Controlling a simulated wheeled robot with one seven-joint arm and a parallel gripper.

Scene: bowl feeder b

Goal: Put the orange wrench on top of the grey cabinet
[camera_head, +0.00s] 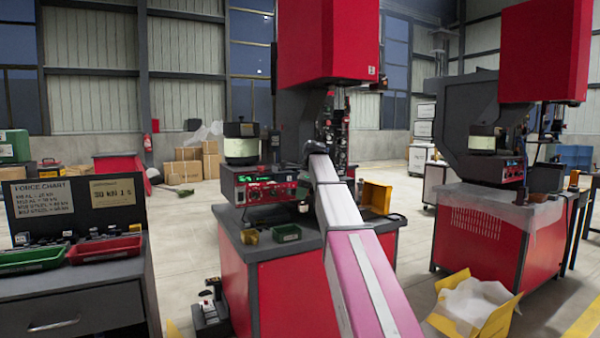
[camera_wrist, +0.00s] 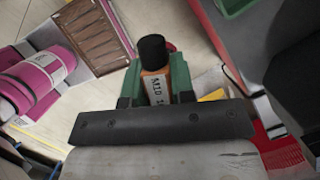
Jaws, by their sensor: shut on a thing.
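My gripper (camera_wrist: 156,88) has green fingers closed on an orange bottle-shaped thing (camera_wrist: 157,86) with a black cap and a pale label marked "MID". I see no clear wrench shape; the lower part of the held thing is hidden behind the gripper's dark bar. In the head view my arm reaches toward the middle red machine, and the fingers and held thing cannot be made out there. A dark grey cabinet (camera_head: 75,312) with a drawer handle stands at the lower left. I cannot tell for sure that it is the named cabinet.
The cabinet's top holds a green tray (camera_head: 33,260), a red tray (camera_head: 103,250) and a force chart board (camera_head: 76,205). The middle machine's bench (camera_head: 285,249) carries small bins. A yellow box (camera_head: 474,305) stands at lower right. Floor between cabinet and bench is mostly clear.

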